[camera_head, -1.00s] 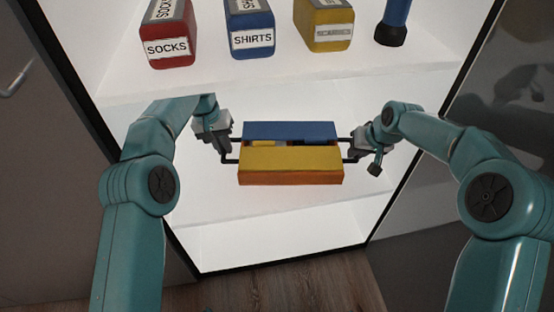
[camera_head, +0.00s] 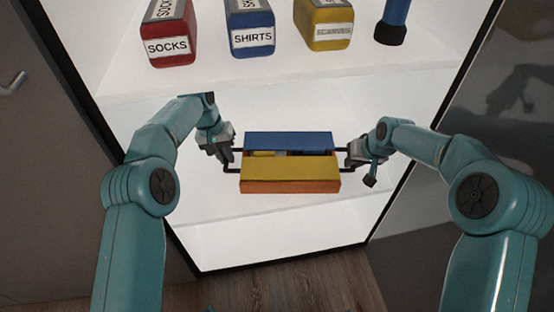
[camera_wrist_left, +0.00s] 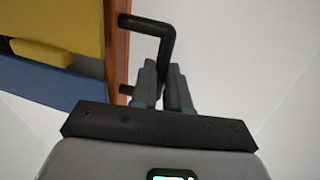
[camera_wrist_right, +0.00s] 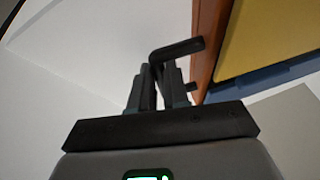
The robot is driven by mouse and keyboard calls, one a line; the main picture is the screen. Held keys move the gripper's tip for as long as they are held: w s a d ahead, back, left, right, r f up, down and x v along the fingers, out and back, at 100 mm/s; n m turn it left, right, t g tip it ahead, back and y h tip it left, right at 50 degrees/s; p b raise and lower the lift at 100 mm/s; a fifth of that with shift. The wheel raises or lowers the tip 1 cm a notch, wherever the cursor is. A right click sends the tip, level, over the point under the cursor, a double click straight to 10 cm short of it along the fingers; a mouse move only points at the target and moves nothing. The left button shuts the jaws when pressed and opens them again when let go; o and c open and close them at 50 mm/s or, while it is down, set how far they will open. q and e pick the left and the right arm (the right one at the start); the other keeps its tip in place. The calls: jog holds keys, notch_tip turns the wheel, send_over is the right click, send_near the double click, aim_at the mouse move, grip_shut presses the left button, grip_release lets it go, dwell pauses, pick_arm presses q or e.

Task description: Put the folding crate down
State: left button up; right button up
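The folding crate (camera_head: 290,173) has blue, yellow and orange sides and a black handle at each end. It is in the lower compartment of the white shelf unit; I cannot tell whether its bottom touches the shelf. My left gripper (camera_head: 228,155) is at the crate's left handle. In the left wrist view its fingers (camera_wrist_left: 165,85) are closed on the black handle. My right gripper (camera_head: 352,156) is at the right handle. In the right wrist view its fingers (camera_wrist_right: 158,88) are closed on that handle. Some items show inside the crate, partly hidden.
The lower shelf (camera_head: 225,208) is bare around the crate. On the shelf above stand a red SOCKS box (camera_head: 168,45), a blue SHIRTS box (camera_head: 252,38), a yellow box (camera_head: 328,30) and a blue-and-black item (camera_head: 391,25). Dark frame edges bound both sides.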

pick_arm(q)
jog(key=o, duration=0.4)
jog(key=shift+r, duration=0.1)
jog(key=shift+c, duration=0.2)
pick_arm(e)
jog(key=o, duration=0.4)
jog(key=shift+r, duration=0.1)
jog(key=shift+c, duration=0.2)
pick_arm(q)
jog(key=shift+r, duration=0.1)
pick_arm(e)
jog(key=shift+r, duration=0.15)
pick_arm(q)
notch_tip(320, 180, up, 7)
jog(key=a, duration=0.1)
jog(key=shift+a, duration=0.2)
pick_arm(e)
jog(key=v, duration=1.1)
jog(key=shift+s+r, duration=0.2)
jog(key=shift+r, duration=0.1)
pick_arm(q)
jog(key=shift+s, duration=0.1)
pick_arm(e)
jog(key=shift+d, duration=0.15)
